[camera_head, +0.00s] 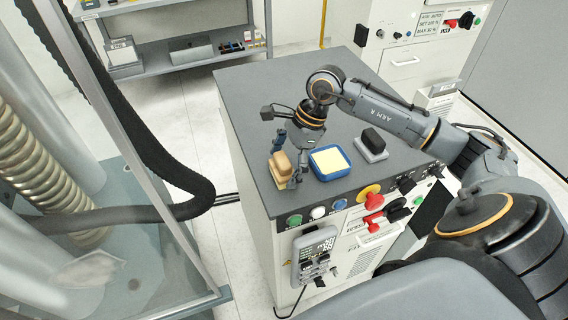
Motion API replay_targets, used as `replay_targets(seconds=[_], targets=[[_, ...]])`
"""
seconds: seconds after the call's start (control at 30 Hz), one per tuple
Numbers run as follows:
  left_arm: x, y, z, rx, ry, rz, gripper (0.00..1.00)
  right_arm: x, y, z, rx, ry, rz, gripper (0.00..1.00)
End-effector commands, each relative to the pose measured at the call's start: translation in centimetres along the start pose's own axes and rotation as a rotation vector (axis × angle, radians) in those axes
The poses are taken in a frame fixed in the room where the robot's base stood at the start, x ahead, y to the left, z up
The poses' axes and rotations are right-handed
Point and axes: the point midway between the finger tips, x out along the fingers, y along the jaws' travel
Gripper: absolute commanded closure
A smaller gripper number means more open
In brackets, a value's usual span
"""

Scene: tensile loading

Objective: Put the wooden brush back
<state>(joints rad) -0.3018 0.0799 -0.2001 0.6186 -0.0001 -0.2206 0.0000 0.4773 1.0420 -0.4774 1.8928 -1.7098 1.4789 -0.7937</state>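The wooden brush (281,170), a tan block with a raised grip, is near the left front edge of the grey cabinet top (262,90). My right gripper (287,161) reaches down over it from the back right. Its dark fingers are spread, one at the brush's far side and one at its right near side. I cannot tell whether they press on the brush or only stand around it, or whether its underside touches the top. My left gripper is not in view.
A blue tray with a yellow pad (330,161) is just right of the brush. A grey block with a black grip (372,143) stands farther right. Knobs and a red-and-yellow switch (370,195) line the cabinet's front. The top's back left is clear.

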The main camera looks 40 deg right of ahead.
Motion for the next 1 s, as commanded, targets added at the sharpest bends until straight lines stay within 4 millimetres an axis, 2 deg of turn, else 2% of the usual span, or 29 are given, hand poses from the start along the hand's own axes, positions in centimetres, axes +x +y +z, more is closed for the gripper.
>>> replay_targets(seconds=[0.3, 0.37, 0.47, 0.8, 1.0], targets=[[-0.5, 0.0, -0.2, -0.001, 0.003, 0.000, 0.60, -0.4, 0.0, 0.2, 0.000, 0.000, 0.000, 0.07], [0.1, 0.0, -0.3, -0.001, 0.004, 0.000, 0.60, -0.7, -0.1, 0.0, 0.000, 0.001, -0.003, 0.07], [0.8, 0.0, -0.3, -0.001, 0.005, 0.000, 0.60, -2.3, -0.2, -0.1, 0.000, 0.002, -0.006, 0.07], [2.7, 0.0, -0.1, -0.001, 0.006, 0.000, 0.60, -9.5, -0.1, 0.0, 0.000, -0.001, -0.004, 0.07], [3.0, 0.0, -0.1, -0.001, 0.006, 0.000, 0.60, -11.7, -0.1, 0.1, 0.002, -0.002, -0.001, 0.07]])
